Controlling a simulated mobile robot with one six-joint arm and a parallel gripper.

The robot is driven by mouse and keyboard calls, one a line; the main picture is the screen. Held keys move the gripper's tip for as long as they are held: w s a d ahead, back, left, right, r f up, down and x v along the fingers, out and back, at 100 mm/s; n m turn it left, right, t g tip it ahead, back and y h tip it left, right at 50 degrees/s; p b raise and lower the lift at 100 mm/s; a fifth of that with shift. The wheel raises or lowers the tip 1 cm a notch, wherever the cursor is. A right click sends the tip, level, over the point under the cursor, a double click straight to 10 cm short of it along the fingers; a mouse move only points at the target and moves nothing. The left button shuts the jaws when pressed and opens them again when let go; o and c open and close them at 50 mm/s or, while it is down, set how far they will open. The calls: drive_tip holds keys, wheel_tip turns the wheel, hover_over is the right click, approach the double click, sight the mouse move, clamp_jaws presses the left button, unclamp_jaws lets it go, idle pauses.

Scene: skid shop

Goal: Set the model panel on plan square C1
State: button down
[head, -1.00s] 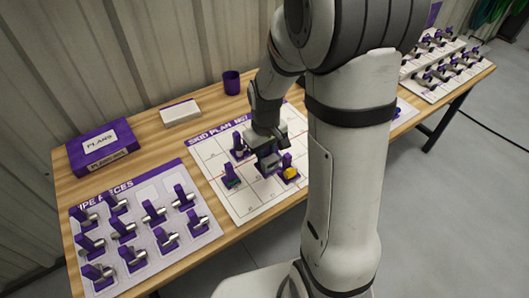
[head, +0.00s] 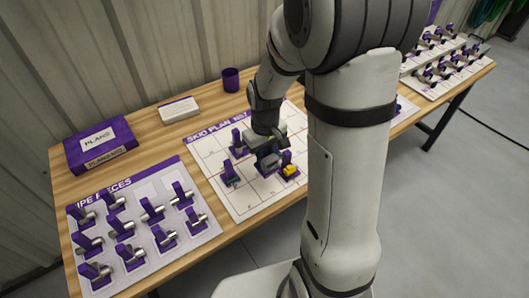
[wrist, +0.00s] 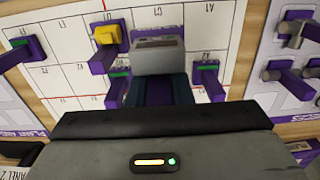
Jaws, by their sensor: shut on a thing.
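The model panel (head: 271,161) is a grey box-shaped piece. My gripper (head: 266,150) is shut on it, over the middle of the white skid plan board (head: 217,157). In the wrist view the panel (wrist: 158,52) shows its grey top just beyond the fingers, over the ruled squares. I cannot tell whether it touches the board. The square labels are upside down in the wrist view and too small to read surely, and my gripper and the panel hide the squares beneath, so I cannot make out square C1.
A yellow-topped piece (wrist: 108,36) stands close beside the panel. Green-marked purple pieces (head: 231,178) (wrist: 207,70) stand nearby on the board. The pipe pieces tray (head: 150,190) is at left, with a plans box (head: 100,146) behind. A purple cup (head: 231,79) stands at the back.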

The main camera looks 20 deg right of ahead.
sight(265, 163)
drive_tip(key=shift+f+b, duration=1.5)
drive_tip(key=shift+f, duration=0.6)
drive_tip(key=shift+f+b, duration=1.5)
drive_tip(key=shift+f, duration=0.3)
drive_tip(key=shift+f+b, duration=0.55)
drive_tip(key=shift+f, duration=0.15)
drive_tip(key=c, duration=1.2)
unclamp_jaws()
drive_tip(key=shift+r, duration=0.25)
drive_tip(key=shift+r+p, duration=0.4)
drive_tip(key=shift+p, duration=0.05)
drive_tip(key=shift+r, duration=0.1)
